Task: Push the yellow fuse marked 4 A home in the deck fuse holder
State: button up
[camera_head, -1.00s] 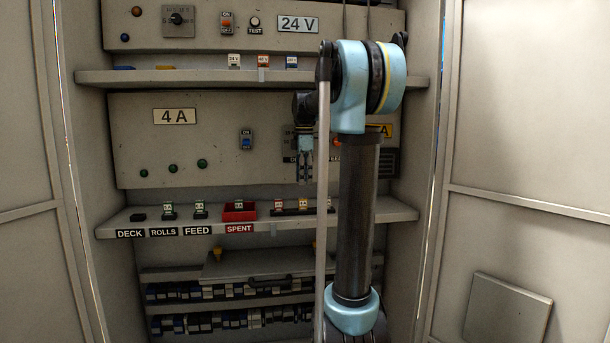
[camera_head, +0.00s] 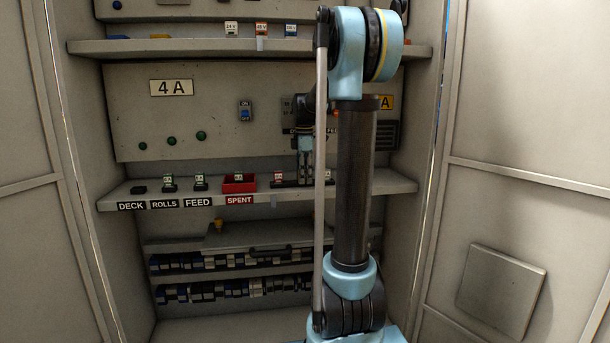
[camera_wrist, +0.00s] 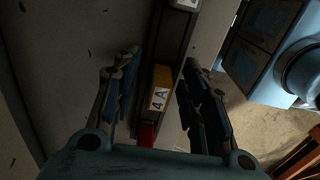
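The yellow fuse marked 4 A (camera_wrist: 161,78) stands in a dark rack on the lower shelf. In the wrist view it lies between the two fingers of my gripper (camera_wrist: 160,75), with a gap on either side. My gripper is open and empty, its fingers down around the fuse. In the head view my gripper (camera_head: 304,178) is over the rack and hides the yellow fuse. The deck fuse holder (camera_head: 139,190) is a low black block above the DECK label at the shelf's left end; no fuse shows in it.
A red fuse (camera_wrist: 147,134) and a pale fuse (camera_wrist: 183,4) flank the yellow one in the rack. The red SPENT bin (camera_head: 239,187) stands left of the rack. Fused ROLLS (camera_head: 169,184) and FEED (camera_head: 200,184) holders stand beyond it. The upper shelf (camera_head: 190,47) overhangs.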

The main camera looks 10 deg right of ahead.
jog(key=c, duration=0.7)
jog(key=o, duration=0.7)
